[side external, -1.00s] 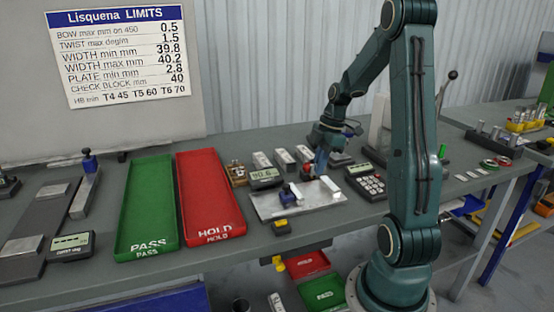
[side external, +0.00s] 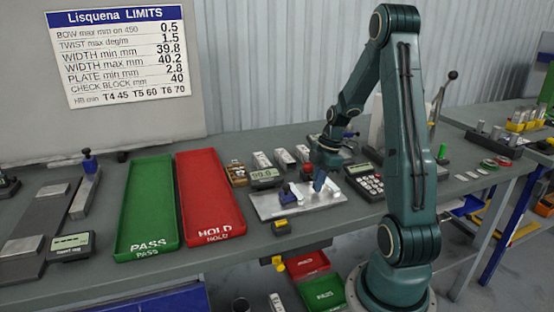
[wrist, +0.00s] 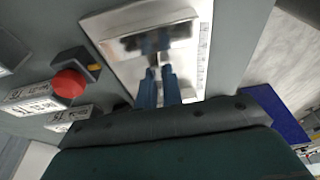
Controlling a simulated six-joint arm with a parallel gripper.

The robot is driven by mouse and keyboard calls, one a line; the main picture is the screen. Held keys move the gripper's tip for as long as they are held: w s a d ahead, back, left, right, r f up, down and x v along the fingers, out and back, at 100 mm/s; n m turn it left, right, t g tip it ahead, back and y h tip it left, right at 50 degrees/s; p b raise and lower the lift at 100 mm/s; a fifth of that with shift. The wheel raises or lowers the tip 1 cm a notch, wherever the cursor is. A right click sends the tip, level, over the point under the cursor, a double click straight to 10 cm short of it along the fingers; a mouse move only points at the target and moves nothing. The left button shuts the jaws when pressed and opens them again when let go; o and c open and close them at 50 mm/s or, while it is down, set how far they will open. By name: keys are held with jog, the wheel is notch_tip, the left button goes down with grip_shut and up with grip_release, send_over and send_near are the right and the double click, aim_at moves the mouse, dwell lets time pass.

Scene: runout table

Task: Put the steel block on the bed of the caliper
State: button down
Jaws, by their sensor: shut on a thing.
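The caliper is a pale metal bed (side external: 270,209) on the bench, with a blue-topped part at its left and a white block-like part (side external: 332,187) at its right. My gripper (side external: 318,187) points down over the bed between these parts. In the wrist view its blue fingers (wrist: 158,75) are close together over the bright bed (wrist: 118,72). They are shut on the steel block (wrist: 125,43), which looks like a blurred grey bar at the fingertips. The block is mostly hidden in the side view, and I cannot tell whether it touches the bed.
A green PASS tray (side external: 147,210) and a red HOLD tray (side external: 208,200) lie left of the caliper. A small display (side external: 264,175) and pale blocks stand behind it. A calculator-like keypad (side external: 366,180) is to the right. A yellow-black item (side external: 281,226) sits at the front.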

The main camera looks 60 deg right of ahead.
jog(key=shift+f, duration=0.15)
jog(key=c, duration=1.5)
grip_release()
jog(key=shift+c, duration=0.2)
jog(key=shift+v, duration=3.9)
